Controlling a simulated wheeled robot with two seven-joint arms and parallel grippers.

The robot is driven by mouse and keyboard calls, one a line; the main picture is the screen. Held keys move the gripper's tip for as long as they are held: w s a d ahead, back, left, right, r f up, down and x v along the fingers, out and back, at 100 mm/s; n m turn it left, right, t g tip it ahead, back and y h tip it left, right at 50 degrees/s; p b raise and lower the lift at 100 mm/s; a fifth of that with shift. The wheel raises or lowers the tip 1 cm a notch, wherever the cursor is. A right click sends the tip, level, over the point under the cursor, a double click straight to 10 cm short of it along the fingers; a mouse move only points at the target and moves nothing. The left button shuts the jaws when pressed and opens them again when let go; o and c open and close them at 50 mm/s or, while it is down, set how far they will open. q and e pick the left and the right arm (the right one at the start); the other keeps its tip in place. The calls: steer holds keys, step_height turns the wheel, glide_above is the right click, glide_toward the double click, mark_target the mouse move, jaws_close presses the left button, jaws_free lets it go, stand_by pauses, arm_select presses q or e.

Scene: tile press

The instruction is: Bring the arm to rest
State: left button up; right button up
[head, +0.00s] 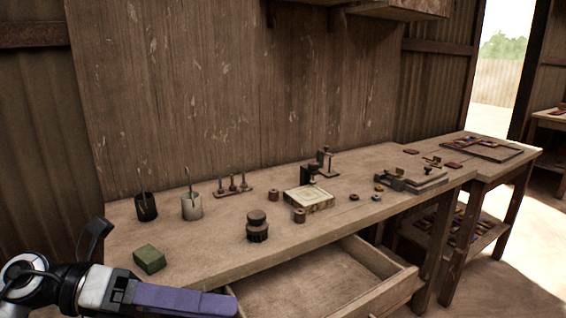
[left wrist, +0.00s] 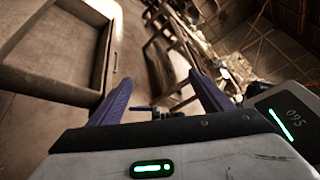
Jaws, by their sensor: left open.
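My left gripper (head: 228,303) comes in at the lower left of the head view, in front of the workbench's front edge, with its purple fingers pointing right towards the open drawer. In the left wrist view, the two purple fingers of the gripper (left wrist: 159,82) stand apart with nothing between them. The gripper is open and empty. In the head view the fingers overlap one another, so the gap does not show there. My right gripper is in neither view.
The wooden workbench (head: 190,243) has its drawer (head: 300,288) pulled out, close to the gripper. A green block (head: 149,259) lies near the bench's left end. A dark round press-like piece (head: 257,227), a framed tile (head: 309,198) and two cups stand farther back.

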arm_select(q)
steer(key=w+a+f+n+t+y, duration=0.35)
steer(key=f+n+t, duration=0.4)
steer(key=n, duration=0.75)
steer(key=w+a+f+n+t+y, duration=0.2)
steer(key=f+n+t+y, duration=0.2)
steer(key=f+n+t, duration=0.75)
steer(key=s+f+n+g+y, duration=0.5)
steer(key=s+f+n+g, duration=0.6)
steer(key=s+f, duration=0.7)
step_height(320, 180, down, 3)
steer(key=shift+s+r+n+g, duration=0.15)
steer(key=shift+s+n+g, duration=0.2)
steer(key=shift+n, duration=0.9)
steer(key=shift+w, duration=0.1)
